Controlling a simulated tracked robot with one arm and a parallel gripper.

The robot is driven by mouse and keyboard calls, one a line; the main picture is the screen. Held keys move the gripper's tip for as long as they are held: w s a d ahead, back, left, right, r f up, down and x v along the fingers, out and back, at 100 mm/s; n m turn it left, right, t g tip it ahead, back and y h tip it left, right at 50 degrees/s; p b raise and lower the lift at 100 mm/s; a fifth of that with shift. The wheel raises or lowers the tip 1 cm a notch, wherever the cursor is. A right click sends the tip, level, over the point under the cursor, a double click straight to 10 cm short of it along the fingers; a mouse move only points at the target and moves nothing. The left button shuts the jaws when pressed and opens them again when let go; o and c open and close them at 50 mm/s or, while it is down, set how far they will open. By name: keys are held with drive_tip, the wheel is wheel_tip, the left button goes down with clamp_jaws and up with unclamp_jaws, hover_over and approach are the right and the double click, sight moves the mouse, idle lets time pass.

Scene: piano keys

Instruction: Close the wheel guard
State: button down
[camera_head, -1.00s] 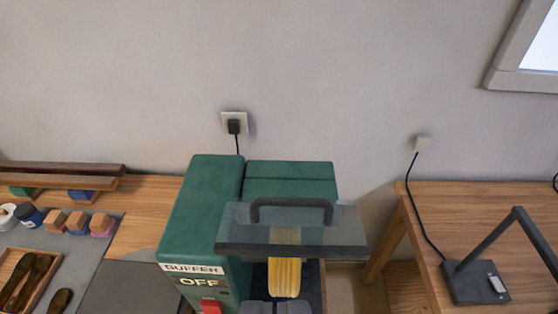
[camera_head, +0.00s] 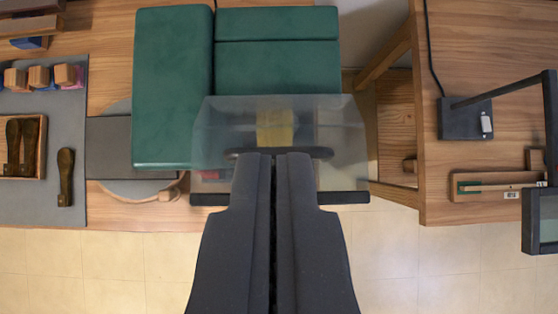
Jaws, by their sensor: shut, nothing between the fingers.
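The wheel guard (camera_head: 348,142) is a clear, smoky panel with a dark bar along its near edge and a dark handle (camera_head: 322,153). It sits on the front of the green buffer machine (camera_head: 172,85). The yellow buffing wheel (camera_head: 275,125) shows through the panel. My gripper (camera_head: 272,156) is shut, with its dark fingers side by side. In the picture its tips overlap the middle of the handle and hide part of it. I cannot tell whether they touch it.
A wooden table (camera_head: 400,205) with a lamp base (camera_head: 465,118) and a shallow wooden tray (camera_head: 495,186) stands at the right. The left bench has a grey mat (camera_head: 40,210), a tray of dark brushes (camera_head: 38,176) and several small blocks. Tiled floor is open in front.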

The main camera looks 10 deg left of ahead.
drive_tip(key=p+x, duration=0.2)
drive_tip(key=x, duration=0.7)
drive_tip(key=shift+s, duration=0.1)
drive_tip(key=shift+s+f+p, duration=0.4)
drive_tip(key=shift+s+f, duration=0.75)
drive_tip(key=shift+f, duration=0.2)
drive_tip(key=shift+s, duration=0.1)
